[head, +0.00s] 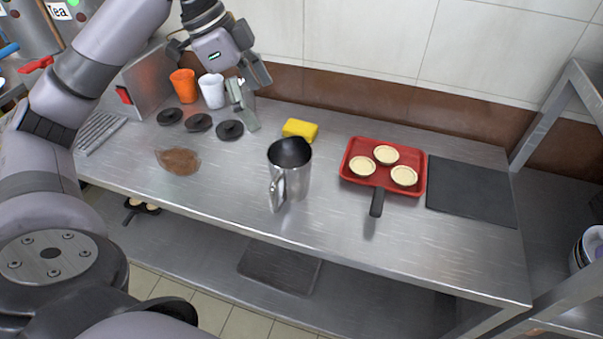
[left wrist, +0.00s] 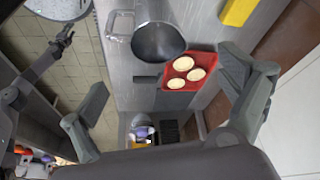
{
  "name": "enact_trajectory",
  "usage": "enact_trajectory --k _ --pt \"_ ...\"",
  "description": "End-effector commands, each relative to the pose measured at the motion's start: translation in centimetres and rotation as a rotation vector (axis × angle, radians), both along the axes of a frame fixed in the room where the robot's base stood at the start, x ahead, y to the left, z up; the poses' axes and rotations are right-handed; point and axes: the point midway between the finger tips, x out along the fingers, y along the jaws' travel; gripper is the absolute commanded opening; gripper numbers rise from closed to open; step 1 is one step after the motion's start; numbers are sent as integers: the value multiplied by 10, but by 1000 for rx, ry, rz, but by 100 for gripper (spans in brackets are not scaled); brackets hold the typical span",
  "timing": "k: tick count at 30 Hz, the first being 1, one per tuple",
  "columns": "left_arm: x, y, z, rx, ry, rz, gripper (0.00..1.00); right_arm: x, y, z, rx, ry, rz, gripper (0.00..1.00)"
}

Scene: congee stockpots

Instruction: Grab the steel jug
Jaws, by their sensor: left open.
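The steel jug (head: 291,172) stands upright on the steel counter, with a dark inside and its handle toward the front left. In the left wrist view the jug (left wrist: 157,43) shows from above, beyond and between the finger tips, with its handle to the left. My left gripper (head: 250,103) is open and empty above the back of the counter, up and left of the jug and apart from it. Its spread fingers also show in the left wrist view (left wrist: 170,85). What looks like my right gripper (left wrist: 62,42) is small and dark at the upper left there; its jaws are unclear.
A yellow sponge (head: 300,129) lies just behind the jug. A red tray (head: 352,177) with tart shells and a dark board (head: 470,190) are to the right. Black lids (head: 198,122), an orange cup (head: 183,86), a white cup (head: 212,91) and a brown patch (head: 178,161) are left.

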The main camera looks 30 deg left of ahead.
Motion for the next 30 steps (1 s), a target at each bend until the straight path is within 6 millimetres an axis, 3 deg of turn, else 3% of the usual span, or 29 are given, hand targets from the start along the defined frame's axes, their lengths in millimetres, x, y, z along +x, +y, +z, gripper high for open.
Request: enact_trajectory --k 9,11,18,22,30 --pt "9 -18 -52 -3 5 -4 95 -53 2 -12 0 76 1 40" --pt "12 -22 -65 -4 6 -4 95 -57 2 -13 0 81 1 40" --pt "21 -36 -102 -4 2 -3 95 -37 3 -15 2 53 1 40" --pt "23 -38 -109 -5 0 -2 95 -23 4 -14 5 30 2 40" --pt "29 -51 -139 -5 3 -3 95 -28 3 -15 3 38 2 40"
